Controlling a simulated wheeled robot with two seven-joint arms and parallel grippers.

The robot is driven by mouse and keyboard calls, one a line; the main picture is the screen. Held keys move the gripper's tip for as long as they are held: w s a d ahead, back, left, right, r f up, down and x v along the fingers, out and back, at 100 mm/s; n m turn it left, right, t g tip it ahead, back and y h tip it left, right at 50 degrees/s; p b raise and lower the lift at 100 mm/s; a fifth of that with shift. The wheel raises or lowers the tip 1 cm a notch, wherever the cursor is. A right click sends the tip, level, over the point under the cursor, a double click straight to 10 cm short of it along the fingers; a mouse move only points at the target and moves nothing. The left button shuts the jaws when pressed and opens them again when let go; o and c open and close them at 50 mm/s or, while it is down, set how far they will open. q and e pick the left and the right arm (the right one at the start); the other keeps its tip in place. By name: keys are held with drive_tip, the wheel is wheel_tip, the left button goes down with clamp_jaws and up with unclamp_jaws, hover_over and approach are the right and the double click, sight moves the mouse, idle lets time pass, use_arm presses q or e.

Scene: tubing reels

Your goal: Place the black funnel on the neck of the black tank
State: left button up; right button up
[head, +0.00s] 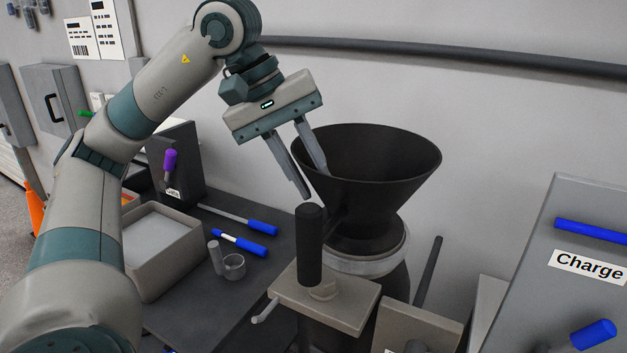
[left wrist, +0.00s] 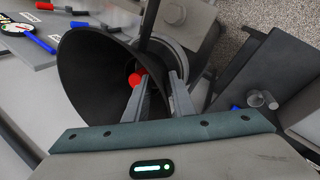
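The black funnel (head: 395,185) stands upright, wide mouth up, with its lower end at the grey collar (head: 375,264) on the neck of the black tank (head: 393,290). How deep its spout sits is hidden. My left gripper (head: 316,184) is at the funnel's left rim, fingers pointing down and clearly apart. In the left wrist view, the fingers (left wrist: 160,92) reach along the funnel (left wrist: 92,80), one over its dark mouth and one near its outside. I see no firm grip on the wall. My right gripper is not in view.
A black upright handle (head: 310,245) on a beige block stands close in front of the funnel. A grey "Charge" panel (head: 560,230) stands at right.

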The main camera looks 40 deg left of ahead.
use_arm(q)
drive_tip(key=v, duration=1.1)
drive_tip(key=shift+f, duration=0.1)
idle(0.4)
